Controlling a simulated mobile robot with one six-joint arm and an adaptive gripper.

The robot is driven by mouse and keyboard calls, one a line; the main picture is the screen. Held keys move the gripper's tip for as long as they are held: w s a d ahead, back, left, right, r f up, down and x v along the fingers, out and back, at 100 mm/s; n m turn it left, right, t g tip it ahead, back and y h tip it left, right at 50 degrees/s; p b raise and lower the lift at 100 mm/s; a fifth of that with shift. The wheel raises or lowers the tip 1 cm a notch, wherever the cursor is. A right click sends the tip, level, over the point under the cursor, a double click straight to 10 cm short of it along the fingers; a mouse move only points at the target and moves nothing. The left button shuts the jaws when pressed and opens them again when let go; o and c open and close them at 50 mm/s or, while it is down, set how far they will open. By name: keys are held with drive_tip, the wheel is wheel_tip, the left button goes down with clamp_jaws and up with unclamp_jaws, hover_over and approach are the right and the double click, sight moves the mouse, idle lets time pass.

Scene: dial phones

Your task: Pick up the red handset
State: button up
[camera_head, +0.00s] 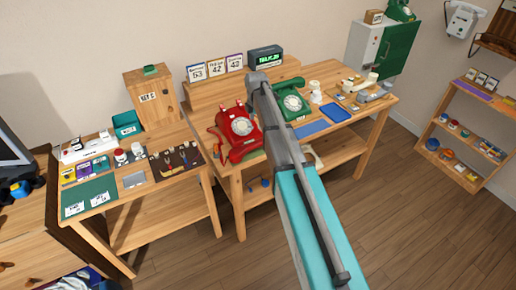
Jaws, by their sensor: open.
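A red dial phone (239,128) stands on the wooden table (228,169) left of my arm, its pale dial facing forward. Two red cradle prongs stick up at its top, and I cannot make out a handset resting across them. A thin red and dark shape (216,144) lies at the phone's left side; it is too small to tell whether it is a cord or a tool. My grey and teal arm reaches up from the lower right across the table and covers the area just right of the red phone. I cannot make out my gripper's fingers.
A green dial phone (290,102) stands right of my arm, with a blue mat (311,129) in front. Small items and a pale handset crowd the table's right end. A left bench (114,208) holds tools and boxes. Open floor lies at the lower right.

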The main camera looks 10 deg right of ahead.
sight(256, 142)
drive_tip(key=shift+f+b, duration=3.45)
drive_tip(key=shift+f, duration=0.25)
drive_tip(key=shift+f, duration=0.15)
wheel_tip(256, 142, down, 5)
drive_tip(key=b, duration=0.5)
drive_tip(key=shift+s, duration=0.1)
clamp_jaws()
